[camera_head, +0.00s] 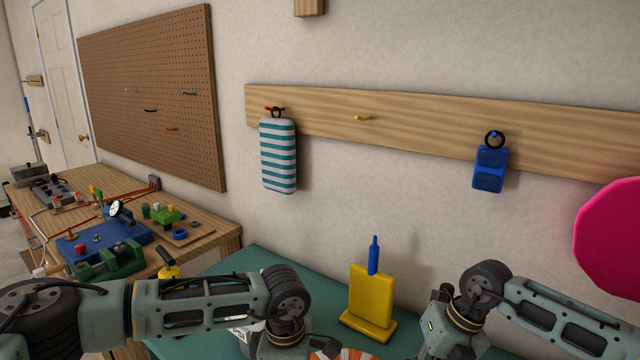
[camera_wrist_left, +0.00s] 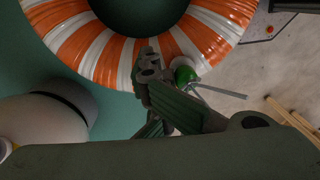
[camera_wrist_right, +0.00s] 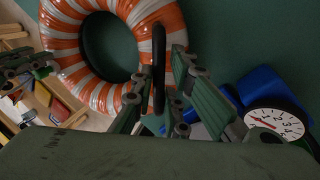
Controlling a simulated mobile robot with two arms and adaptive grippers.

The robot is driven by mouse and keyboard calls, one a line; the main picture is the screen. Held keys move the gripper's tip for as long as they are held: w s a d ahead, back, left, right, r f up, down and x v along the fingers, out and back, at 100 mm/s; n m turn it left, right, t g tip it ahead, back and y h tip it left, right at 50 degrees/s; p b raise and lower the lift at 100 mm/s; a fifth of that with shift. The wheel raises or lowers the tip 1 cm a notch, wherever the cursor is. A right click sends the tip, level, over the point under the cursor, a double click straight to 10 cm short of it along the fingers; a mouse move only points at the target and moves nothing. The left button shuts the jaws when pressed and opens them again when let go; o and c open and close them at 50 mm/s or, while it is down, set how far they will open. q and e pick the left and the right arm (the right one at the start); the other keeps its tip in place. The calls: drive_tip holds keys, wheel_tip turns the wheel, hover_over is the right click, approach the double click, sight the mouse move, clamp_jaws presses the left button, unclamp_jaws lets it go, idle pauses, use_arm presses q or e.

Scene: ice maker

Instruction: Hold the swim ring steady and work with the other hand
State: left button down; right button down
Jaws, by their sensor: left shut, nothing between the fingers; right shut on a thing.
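The orange-and-white swim ring (camera_wrist_left: 85,50) lies on the green table; it also shows in the right wrist view (camera_wrist_right: 68,52), and only a sliver shows at the bottom of the head view (camera_head: 328,354). My left gripper (camera_wrist_left: 150,62) is shut and empty, its tips over the ring's near edge, beside a green round piece (camera_wrist_left: 184,73). I cannot tell whether it touches either. My left fingers also show at the left of the right wrist view. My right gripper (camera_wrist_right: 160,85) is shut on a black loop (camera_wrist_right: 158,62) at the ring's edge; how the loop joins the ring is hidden.
A blue thing with a white dial gauge (camera_wrist_right: 274,124) lies close to my right fingers. A yellow block on a stand with a blue top (camera_head: 370,296) stands on the table. A striped bag (camera_head: 278,156) and a blue case (camera_head: 490,169) hang on the wall rail.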

use_arm(q)
drive_tip(key=shift+s+r, duration=0.1)
drive_tip(key=shift+r, duration=0.45)
drive_tip(key=c, duration=2.5)
unclamp_jaws()
drive_tip(key=o, duration=0.9)
drive_tip(key=shift+r, duration=3.55)
drive_tip(key=shift+r, duration=0.1)
drive_tip(key=shift+r, duration=3.4)
drive_tip(key=shift+f, duration=0.1)
drive_tip(key=shift+c, duration=0.4)
